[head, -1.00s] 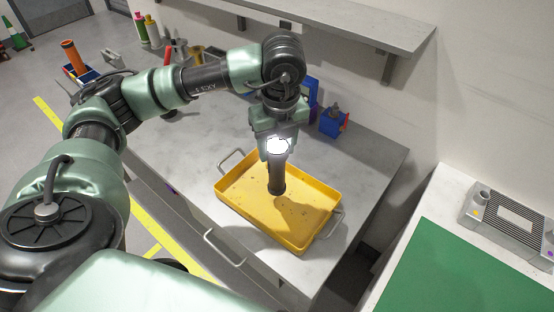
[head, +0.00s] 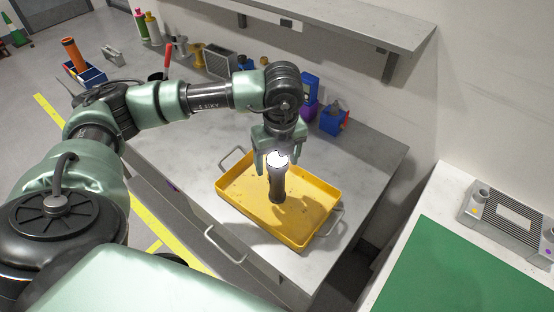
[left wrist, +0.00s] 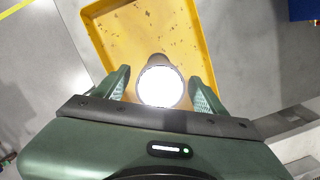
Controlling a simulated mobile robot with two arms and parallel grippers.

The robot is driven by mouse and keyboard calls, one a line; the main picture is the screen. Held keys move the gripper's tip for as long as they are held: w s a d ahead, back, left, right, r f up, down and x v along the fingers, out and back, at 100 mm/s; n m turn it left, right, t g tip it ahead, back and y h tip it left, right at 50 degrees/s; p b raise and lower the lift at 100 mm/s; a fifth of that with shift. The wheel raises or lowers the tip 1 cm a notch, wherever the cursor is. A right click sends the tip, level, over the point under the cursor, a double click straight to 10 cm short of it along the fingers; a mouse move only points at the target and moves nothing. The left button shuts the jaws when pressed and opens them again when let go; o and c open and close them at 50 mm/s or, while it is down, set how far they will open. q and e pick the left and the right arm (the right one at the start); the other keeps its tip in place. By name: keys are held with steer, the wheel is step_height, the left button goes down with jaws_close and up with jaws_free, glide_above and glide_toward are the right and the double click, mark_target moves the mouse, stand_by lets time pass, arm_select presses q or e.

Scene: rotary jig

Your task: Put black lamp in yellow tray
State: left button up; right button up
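The black lamp (head: 277,186) is upright, with its bright white lit end facing up and its dark lower end at the floor of the yellow tray (head: 240,212). My left gripper (head: 278,154) is above the tray with its fingers on either side of the lamp's lit end. In the left wrist view, the lit end of the lamp (left wrist: 160,87) is between the two spread green fingers, with gaps on both sides, and the yellow tray (left wrist: 112,38) lies below. The gripper looks open. My right gripper is not in view.
The tray rests on a grey worktop (head: 365,160). A blue bin (head: 331,122) and other items stand along the back, under a wall shelf (head: 330,22). A separate table with a green mat (head: 450,270) and a grey device (head: 510,217) is at the right.

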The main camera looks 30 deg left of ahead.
arm_select(q)
steer(key=shift+r, duration=0.1)
steer(key=shift+r+p, duration=0.25)
steer(key=shift+p, duration=0.05)
step_height(320, 180, up, 12)
steer(key=d+b, duration=0.1)
steer(key=b, duration=0.1)
steer(key=shift+s+f+b, duration=0.2)
steer(key=shift+s+b, duration=0.2)
steer(key=shift+d+f, duration=0.1)
